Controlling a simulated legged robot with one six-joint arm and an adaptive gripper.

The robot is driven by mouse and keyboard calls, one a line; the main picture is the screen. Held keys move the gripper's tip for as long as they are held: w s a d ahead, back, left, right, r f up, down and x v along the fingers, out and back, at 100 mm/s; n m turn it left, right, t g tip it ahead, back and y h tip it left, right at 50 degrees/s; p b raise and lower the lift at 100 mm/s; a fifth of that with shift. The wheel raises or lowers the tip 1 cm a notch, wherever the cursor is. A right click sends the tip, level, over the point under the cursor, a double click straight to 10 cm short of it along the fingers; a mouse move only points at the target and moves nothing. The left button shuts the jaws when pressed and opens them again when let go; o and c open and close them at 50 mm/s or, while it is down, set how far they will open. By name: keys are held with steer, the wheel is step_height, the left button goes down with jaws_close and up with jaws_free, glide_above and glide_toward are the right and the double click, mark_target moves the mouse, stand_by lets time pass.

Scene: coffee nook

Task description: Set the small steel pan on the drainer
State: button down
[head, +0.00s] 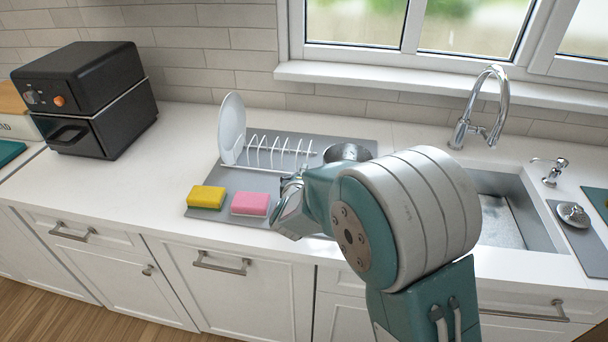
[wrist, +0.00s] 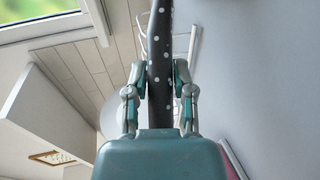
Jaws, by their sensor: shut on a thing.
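The small steel pan (head: 347,152) shows in the head view as a round, open metal rim at the right of the drainer, partly hidden behind my arm. My gripper (wrist: 160,85) is shut on a dark, white-dotted handle (wrist: 160,60), which runs up between its fingers in the wrist view. Where this handle joins the pan is hidden. The drainer is a grey mat (head: 213,172) with a white wire rack (head: 280,152). In the head view my gripper is low at the drainer's front, mostly covered by my wrist. I cannot tell whether the pan touches the drainer.
A white plate (head: 232,128) stands at the rack's left end. A yellow sponge (head: 206,197) and a pink sponge (head: 250,204) lie on the mat's front. The sink (head: 512,212) and tap (head: 490,105) are to the right. The counter left of the mat is clear up to a black oven (head: 85,100).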

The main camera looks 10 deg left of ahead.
steer(key=shift+r, duration=0.1)
steer(key=shift+c, duration=2.3)
jaws_free()
steer(key=shift+d, duration=0.1)
steer(key=v, duration=1.2)
